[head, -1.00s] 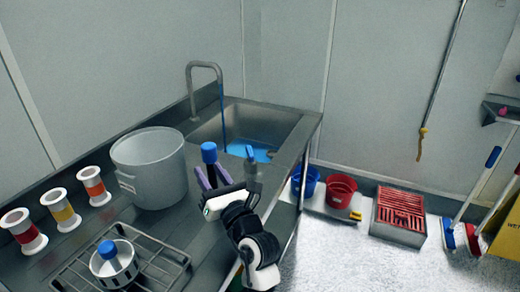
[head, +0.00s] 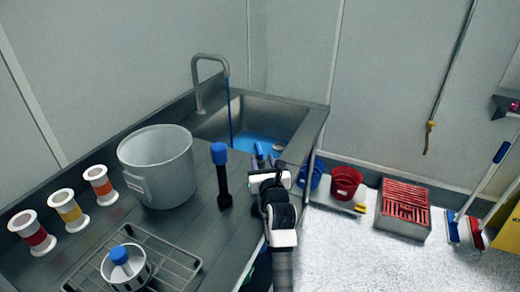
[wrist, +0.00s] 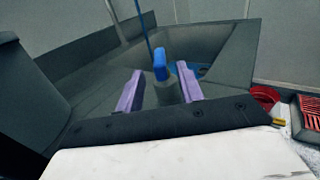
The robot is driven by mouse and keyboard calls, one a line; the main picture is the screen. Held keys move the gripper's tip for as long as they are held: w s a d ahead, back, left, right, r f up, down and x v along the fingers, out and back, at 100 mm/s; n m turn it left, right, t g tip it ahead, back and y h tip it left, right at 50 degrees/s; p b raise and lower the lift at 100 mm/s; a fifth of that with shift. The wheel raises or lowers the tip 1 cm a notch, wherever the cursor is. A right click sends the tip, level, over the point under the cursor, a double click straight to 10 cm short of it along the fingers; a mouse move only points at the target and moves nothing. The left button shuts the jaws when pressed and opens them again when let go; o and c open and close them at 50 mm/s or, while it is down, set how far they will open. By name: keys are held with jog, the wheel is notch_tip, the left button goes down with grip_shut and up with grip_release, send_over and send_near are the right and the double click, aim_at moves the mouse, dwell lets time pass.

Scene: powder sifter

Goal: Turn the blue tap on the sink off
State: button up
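The blue tap (wrist: 160,65) stands upright at the front of the sink (wrist: 220,40), a blue knob on a grey post. In the wrist view it shows between my gripper's two purple fingers (wrist: 160,92), which are apart, with gaps at both sides. In the head view my gripper (head: 265,160) is at the sink's near edge and largely covers the tap (head: 258,148). I cannot tell whether the fingers reach around the post. Blue water (head: 229,105) runs from the spout (head: 210,58) into the sink basin (head: 250,108).
A dark post with a blue top (head: 220,155) stands just left of my gripper. A large grey pot (head: 157,165) is farther left. Several spools (head: 70,211) and a wire rack (head: 180,262) with a blue-knobbed pot (head: 125,265) are on the counter. Buckets (head: 345,183) stand on the floor.

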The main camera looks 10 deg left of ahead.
aim_at(261, 157)
jog(key=shift+p+x, duration=0.45)
jog(key=shift+x, duration=2.05)
grip_shut()
